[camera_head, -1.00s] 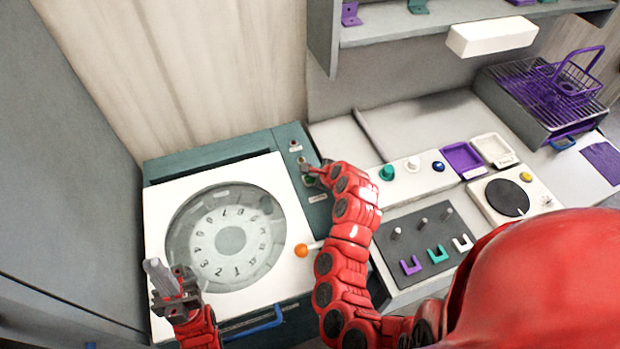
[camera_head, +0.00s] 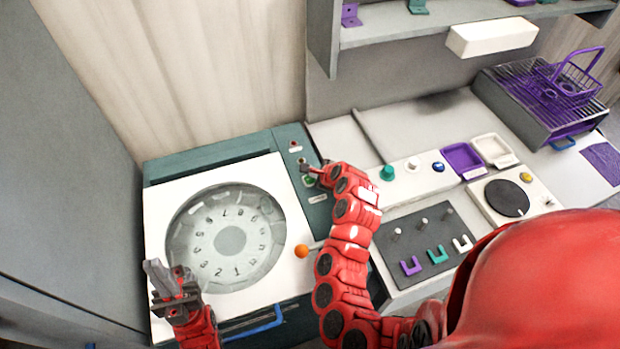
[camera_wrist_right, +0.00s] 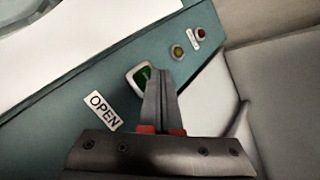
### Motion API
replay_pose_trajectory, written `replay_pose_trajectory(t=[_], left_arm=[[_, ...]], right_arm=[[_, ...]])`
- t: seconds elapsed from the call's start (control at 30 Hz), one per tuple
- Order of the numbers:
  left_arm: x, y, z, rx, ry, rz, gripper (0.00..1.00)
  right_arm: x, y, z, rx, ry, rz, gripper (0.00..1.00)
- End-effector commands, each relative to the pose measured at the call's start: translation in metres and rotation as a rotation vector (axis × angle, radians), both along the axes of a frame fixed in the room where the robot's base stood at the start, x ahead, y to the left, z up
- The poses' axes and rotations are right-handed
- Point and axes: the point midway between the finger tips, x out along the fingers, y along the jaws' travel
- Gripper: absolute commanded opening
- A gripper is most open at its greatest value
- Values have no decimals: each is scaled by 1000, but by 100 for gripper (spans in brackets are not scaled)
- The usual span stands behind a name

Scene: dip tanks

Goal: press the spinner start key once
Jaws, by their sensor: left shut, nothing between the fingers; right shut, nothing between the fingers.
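The spinner (camera_head: 160,225) is a white-topped, teal-sided machine with a round clear window over a numbered dial. On its teal control strip is a green key (camera_head: 309,182) in a pale frame, which also shows in the right wrist view (camera_wrist_right: 142,76). I take it for the start key. My right gripper (camera_head: 304,168) is shut and empty, its fingertips (camera_wrist_right: 153,72) right at the green key, covering part of it. I cannot tell whether they touch it. My left gripper (camera_head: 165,272) is shut and empty over the machine's front left corner.
An amber button (camera_wrist_right: 177,52) and a red button (camera_wrist_right: 200,33) sit farther along the strip. An "OPEN" label (camera_wrist_right: 102,111) lies beside the green key. An orange knob (camera_head: 301,251) is near my right arm. A rack with U-shaped pieces (camera_head: 425,240) stands to the right.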

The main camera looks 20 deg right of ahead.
Motion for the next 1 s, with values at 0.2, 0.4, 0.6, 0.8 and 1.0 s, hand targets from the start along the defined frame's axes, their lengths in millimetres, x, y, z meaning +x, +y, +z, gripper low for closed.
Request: replay_pose_trajectory(t=[0.2,0.4,0.6,0.8,1.0], left_arm=[[0,0,0,0,0,0,0],[0,0,0,0,0,0,0],[0,0,-1,0,0,0,0],[0,0,-6,0,0,0,0],[0,0,-6,0,0,0,0]], right_arm=[[0,0,0,0,0,0,0],[0,0,0,0,0,0,0],[0,0,-1,0,0,0,0],[0,0,-8,0,0,0,0],[0,0,-8,0,0,0,0]])
